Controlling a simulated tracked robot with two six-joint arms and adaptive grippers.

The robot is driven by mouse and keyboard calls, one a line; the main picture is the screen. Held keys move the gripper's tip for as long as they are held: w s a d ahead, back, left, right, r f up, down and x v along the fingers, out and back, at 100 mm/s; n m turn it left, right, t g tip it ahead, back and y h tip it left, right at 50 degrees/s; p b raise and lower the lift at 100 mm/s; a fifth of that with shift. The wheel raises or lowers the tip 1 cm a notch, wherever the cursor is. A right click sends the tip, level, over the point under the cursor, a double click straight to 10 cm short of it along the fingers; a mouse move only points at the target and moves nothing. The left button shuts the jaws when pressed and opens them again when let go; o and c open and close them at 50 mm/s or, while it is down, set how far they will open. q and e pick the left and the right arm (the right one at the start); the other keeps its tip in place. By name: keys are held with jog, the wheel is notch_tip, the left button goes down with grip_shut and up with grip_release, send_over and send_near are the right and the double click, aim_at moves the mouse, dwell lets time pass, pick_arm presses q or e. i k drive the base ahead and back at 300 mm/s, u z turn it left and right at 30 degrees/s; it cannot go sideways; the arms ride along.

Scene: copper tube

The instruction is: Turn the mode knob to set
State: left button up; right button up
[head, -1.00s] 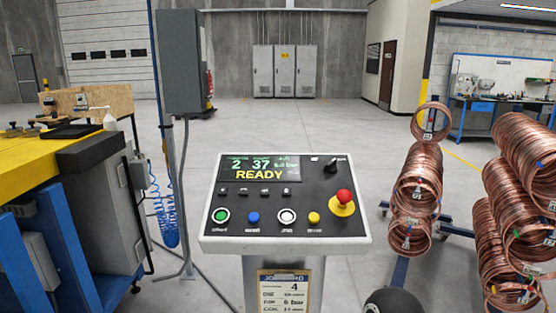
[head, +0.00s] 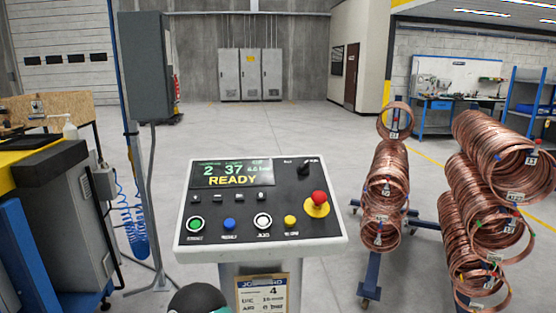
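The control panel (head: 187,243) stands in the middle of the head view, a white-edged box with a dark, tilted face. The mode knob (head: 304,169) is a small black knob at its upper right, above the red emergency stop button (head: 319,198) on a yellow base. The labels beside the knob are too small to read clearly. The display (head: 232,174) shows 2, 37, a pressure value and READY.
Green (head: 195,224), blue (head: 229,224), white (head: 263,221) and yellow (head: 290,221) buttons line the panel's lower edge. Copper coils (head: 385,185) hang on a wheeled rack at right. Floor behind the panel is clear.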

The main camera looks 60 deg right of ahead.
aim_at(303, 169)
jog(key=z, duration=0.1)
jog(key=k, duration=1.8)
jog(key=z, duration=0.7)
jog(key=i, duration=1)
jog(key=z, duration=0.1)
